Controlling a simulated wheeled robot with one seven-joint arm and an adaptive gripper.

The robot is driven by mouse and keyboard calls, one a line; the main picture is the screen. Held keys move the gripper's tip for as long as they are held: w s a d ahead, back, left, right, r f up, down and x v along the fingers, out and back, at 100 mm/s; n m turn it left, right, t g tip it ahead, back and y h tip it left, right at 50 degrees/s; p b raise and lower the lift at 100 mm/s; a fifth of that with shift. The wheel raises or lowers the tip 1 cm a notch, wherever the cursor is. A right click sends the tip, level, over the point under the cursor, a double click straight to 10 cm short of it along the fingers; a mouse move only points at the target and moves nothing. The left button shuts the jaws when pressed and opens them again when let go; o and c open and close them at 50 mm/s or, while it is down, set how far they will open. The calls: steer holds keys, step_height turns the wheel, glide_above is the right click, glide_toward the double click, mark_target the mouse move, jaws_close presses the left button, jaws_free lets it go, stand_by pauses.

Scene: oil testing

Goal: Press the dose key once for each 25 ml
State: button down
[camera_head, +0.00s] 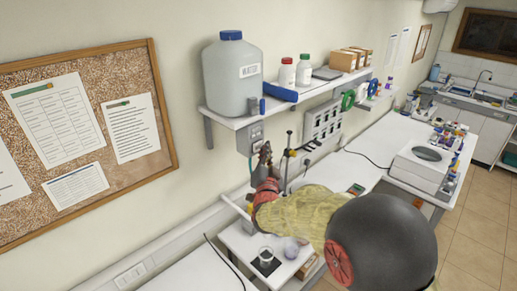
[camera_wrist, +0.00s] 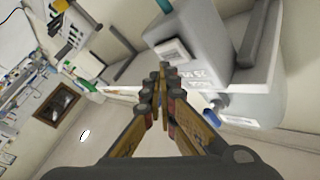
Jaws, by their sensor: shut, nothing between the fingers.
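In the head view a grey dispenser box (camera_head: 250,138) hangs on the wall under the shelf. My gripper (camera_head: 265,150) is raised beside it, fingers pointing up, close to its lower right. A glass beaker (camera_head: 266,254) stands on a dark pad on the small white table below.
The wall shelf (camera_head: 290,108) above bears a grey water canister (camera_head: 232,75), bottles (camera_head: 304,70) and boxes (camera_head: 346,59). A socket panel (camera_head: 323,120) is on the wall to the right. A white appliance (camera_head: 420,165) stands on the far bench.

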steer(key=shift+w+a+b, duration=0.55)
steer(key=shift+b, duration=0.25)
stand_by(0.9)
steer(key=shift+s+d, duration=0.1)
steer(key=shift+s+d+b, duration=0.55)
steer(key=shift+b, duration=0.2)
steer(key=s+d+b, duration=0.3)
steer(key=shift+s+d, duration=0.25)
steer(key=shift+d, duration=0.05)
stand_by(0.3)
stand_by(0.5)
